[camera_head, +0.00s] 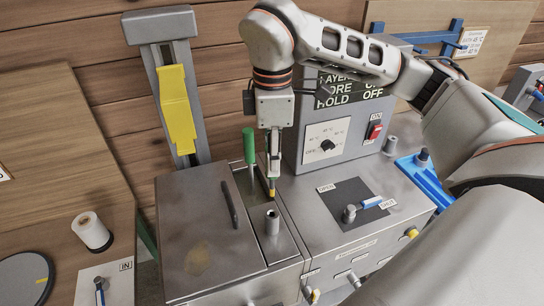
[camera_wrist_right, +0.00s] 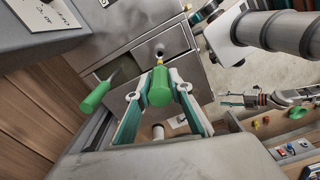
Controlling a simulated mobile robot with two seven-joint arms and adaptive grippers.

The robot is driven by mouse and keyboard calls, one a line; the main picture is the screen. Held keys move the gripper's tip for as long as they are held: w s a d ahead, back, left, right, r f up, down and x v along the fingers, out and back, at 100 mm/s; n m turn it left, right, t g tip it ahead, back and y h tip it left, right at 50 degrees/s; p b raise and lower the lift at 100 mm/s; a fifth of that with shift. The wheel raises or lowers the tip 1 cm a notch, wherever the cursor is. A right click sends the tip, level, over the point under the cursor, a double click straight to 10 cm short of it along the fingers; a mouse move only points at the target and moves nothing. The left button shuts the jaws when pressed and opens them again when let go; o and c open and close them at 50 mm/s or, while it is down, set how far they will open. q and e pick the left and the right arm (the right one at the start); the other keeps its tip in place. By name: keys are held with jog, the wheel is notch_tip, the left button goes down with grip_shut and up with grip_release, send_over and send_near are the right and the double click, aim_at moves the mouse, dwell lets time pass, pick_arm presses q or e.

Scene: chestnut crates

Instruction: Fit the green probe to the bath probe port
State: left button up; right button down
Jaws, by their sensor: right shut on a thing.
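My right gripper (camera_head: 273,170) is shut on the green probe (camera_wrist_right: 160,87), held above the narrow grey strip beside the bath lid. In the head view the fingers mostly hide the probe, and its yellow tip (camera_head: 272,191) shows below them. The bath probe port looks to be the short grey open cylinder (camera_head: 272,221) on that strip, nearer me than the tip. In the wrist view the yellow tip lies just below the port's opening (camera_wrist_right: 159,49); they look apart. My left gripper (camera_wrist_right: 236,99) is small at the right of the wrist view, its fingers unclear.
A second green handle (camera_head: 249,146) stands close left of my right gripper. The closed bath lid (camera_head: 205,237) is left of the strip. A grey control box (camera_head: 330,137) stands behind right. A yellow-faced post (camera_head: 177,110) and a white roll (camera_head: 92,231) are further left.

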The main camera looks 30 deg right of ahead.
aim_at(272, 190)
jog(key=shift+f+b, duration=0.95)
jog(key=shift+b, duration=0.15)
notch_tip(272, 190, down, 2)
jog(key=shift+f+b, duration=0.15)
jog(key=shift+b, duration=0.8)
jog(key=shift+f+b, duration=0.55)
jog(key=shift+f, duration=0.2)
pick_arm(q)
jog(key=d+f, duration=0.1)
jog(key=w+d+f, duration=0.1)
jog(key=shift+f+h, duration=0.35)
jog(key=shift+h, duration=0.05)
jog(key=shift+s+f, duration=0.1)
jog(key=shift+f, duration=0.2)
pick_arm(e)
jog(key=shift+f, duration=0.1)
pick_arm(q)
jog(key=shift+s+f+b, duration=0.15)
jog(key=shift+f+b, duration=0.65)
jog(key=shift+f, duration=0.05)
jog(key=shift+s+f+b, duration=0.15)
jog(key=shift+f+b, duration=0.65)
pick_arm(e)
jog(key=shift+f, duration=1.95)
